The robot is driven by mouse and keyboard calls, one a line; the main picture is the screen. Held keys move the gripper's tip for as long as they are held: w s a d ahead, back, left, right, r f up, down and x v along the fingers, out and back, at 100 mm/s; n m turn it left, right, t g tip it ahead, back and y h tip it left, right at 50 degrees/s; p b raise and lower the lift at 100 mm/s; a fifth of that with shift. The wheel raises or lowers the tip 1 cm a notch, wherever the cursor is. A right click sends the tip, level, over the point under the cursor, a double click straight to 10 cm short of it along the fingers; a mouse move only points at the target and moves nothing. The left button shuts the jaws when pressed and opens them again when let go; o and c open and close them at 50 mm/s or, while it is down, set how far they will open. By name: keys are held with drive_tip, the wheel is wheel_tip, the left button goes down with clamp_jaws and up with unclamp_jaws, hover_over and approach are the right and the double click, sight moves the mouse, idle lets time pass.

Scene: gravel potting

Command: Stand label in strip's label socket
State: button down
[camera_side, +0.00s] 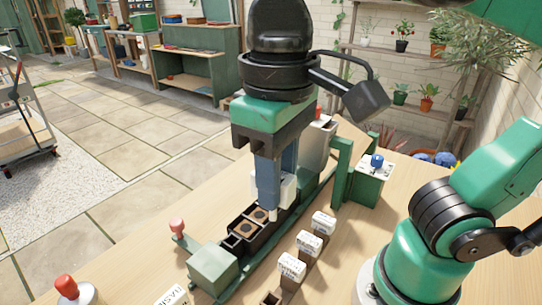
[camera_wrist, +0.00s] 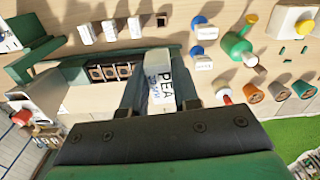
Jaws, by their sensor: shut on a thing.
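My gripper (camera_side: 269,200) points down over the strip and is shut on a white label. In the wrist view the label (camera_wrist: 160,85), with "PEA" lettering, sits between the fingers of my gripper (camera_wrist: 161,100). In the side view a white part of the label (camera_side: 288,188) shows beside the fingers. The dark strip (camera_side: 228,253) has square cells, several holding brown fill; the strip (camera_wrist: 92,73) is left of the label in the wrist view. The label socket is hidden behind the gripper and label. I cannot tell whether the label touches the strip.
White-topped blocks (camera_side: 309,243) stand in a row in front of the strip, with an open brown holder (camera_side: 270,298) at the near end. A green block (camera_side: 213,268) is at the strip's near end. A green box (camera_side: 369,187) stands behind. Pots (camera_wrist: 278,91) and a watering can (camera_wrist: 236,46) are right.

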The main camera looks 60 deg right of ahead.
drive_tip(key=w+f, duration=0.4)
drive_tip(key=w, duration=0.1)
drive_tip(key=m, duration=0.1)
hover_over(233, 230)
drive_tip(key=s+a, duration=0.2)
wheel_tip(233, 230, down, 6)
drive_tip(key=r, duration=0.1)
drive_tip(key=shift+w+d+f, duration=0.1)
drive_tip(key=shift+f, duration=0.95)
drive_tip(key=shift+w+d+f, duration=0.1)
drive_tip(key=shift+f, duration=0.95)
drive_tip(key=shift+f, duration=0.2)
drive_tip(key=shift+f, duration=0.7)
drive_tip(key=shift+f, duration=0.25)
drive_tip(key=shift+f, duration=0.55)
drive_tip(key=shift+f, duration=0.1)
